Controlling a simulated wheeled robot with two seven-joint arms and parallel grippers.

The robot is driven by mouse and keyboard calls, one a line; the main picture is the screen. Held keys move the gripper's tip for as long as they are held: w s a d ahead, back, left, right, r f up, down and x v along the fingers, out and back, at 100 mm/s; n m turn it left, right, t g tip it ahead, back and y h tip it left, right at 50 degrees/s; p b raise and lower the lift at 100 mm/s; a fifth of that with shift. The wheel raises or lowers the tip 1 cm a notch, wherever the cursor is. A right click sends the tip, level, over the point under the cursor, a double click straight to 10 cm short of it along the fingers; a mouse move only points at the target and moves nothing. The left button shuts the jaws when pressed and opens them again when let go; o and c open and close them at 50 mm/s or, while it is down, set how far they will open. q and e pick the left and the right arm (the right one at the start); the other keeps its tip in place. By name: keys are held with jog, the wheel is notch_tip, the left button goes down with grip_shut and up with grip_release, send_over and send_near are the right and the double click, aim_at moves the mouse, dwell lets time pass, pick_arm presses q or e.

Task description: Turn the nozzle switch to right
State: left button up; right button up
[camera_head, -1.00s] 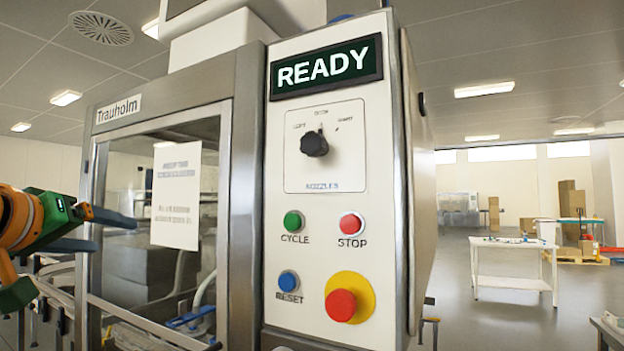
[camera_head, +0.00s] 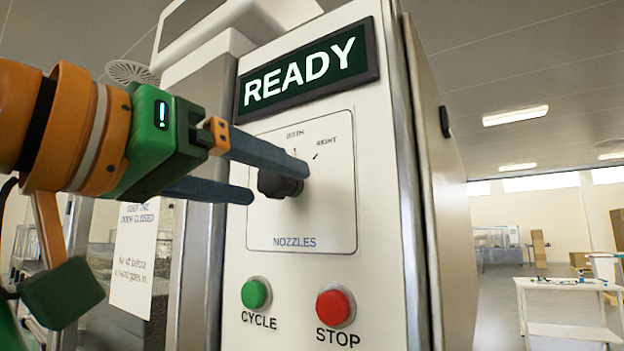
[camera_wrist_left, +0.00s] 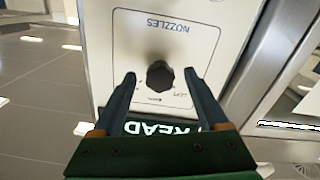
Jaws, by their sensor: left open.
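The nozzle switch (camera_head: 281,184) is a black round knob on a white panel marked NOZZLES. In the head view it is partly hidden by my left gripper (camera_head: 278,178). The labels BOTH and RIGHT show above it, with the left side of the dial covered by the finger. In the left wrist view the knob (camera_wrist_left: 160,76) lies between the two open fingers of my left gripper (camera_wrist_left: 160,78), with space on both sides. Whether the fingertips reach past the knob's face I cannot tell. My right gripper is out of view.
A READY display (camera_head: 308,69) sits above the dial. Below it are a green CYCLE button (camera_head: 255,293) and a red STOP button (camera_head: 335,307). A glass door with a paper notice (camera_head: 133,258) is at the left. A white table (camera_head: 565,306) stands far right.

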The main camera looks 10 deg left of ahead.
aim_at(269, 182)
pick_arm(q)
jog(key=shift+w+r, duration=0.2)
jog(key=shift+r, duration=0.1)
jog(key=shift+w+d+r+p, duration=0.1)
jog(key=shift+w+p, duration=0.1)
jog(key=shift+p, duration=0.3)
jog(key=w, duration=0.1)
jog(key=w+d, duration=0.1)
jog(key=shift+w+f, duration=0.3)
jog(key=shift+f, duration=0.05)
jog(key=shift+s+a, duration=0.1)
jog(key=shift+s, duration=0.15)
jog(key=c, duration=0.7)
grip_shut()
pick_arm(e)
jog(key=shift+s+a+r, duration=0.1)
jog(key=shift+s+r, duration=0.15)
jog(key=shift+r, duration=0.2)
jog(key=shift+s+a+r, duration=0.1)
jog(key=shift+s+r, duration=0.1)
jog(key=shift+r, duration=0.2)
